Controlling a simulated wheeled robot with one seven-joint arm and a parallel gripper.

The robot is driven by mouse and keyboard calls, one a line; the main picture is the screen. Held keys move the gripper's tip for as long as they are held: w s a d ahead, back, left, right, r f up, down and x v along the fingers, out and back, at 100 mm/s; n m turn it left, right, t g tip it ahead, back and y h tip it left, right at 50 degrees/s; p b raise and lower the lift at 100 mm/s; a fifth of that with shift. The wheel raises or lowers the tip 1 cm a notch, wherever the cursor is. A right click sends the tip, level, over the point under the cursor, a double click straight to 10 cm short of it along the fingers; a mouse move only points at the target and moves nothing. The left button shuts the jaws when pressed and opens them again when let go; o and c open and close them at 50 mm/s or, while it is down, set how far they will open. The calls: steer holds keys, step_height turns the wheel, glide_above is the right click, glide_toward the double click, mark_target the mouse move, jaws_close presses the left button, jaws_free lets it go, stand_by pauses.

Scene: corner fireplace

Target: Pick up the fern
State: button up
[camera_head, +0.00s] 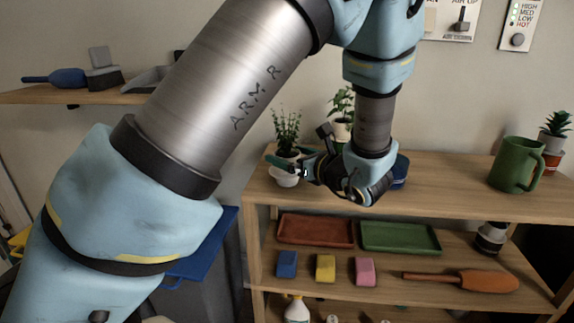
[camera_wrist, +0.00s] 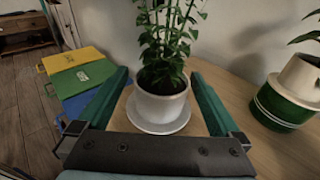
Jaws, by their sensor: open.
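A leafy green plant, taken as the fern (camera_head: 286,131), stands upright in a white pot with a white saucer on the left end of the top shelf. In the wrist view, its pot (camera_wrist: 161,106) sits between the two green fingers of my gripper (camera_wrist: 160,76). My gripper (camera_head: 287,167) is open, with one finger on each side of the pot and bare wood visible between. I cannot tell whether either finger touches it. The plant's top is cut off in the wrist view, and my gripper hides part of the pot in the head view.
A second plant (camera_head: 342,103) in a white and green pot (camera_wrist: 278,108) stands close on the right. A green mug (camera_head: 515,164) and a potted succulent (camera_head: 553,134) stand farther right. Trays and sponges lie on the shelf below. The shelf's left edge is near.

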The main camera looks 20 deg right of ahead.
mark_target(280, 151)
steer(key=x, duration=0.4)
steer(key=shift+w+d, duration=0.1)
steer(key=shift+w, duration=0.1)
steer(key=shift+c, duration=0.2)
steer(key=c, duration=0.7)
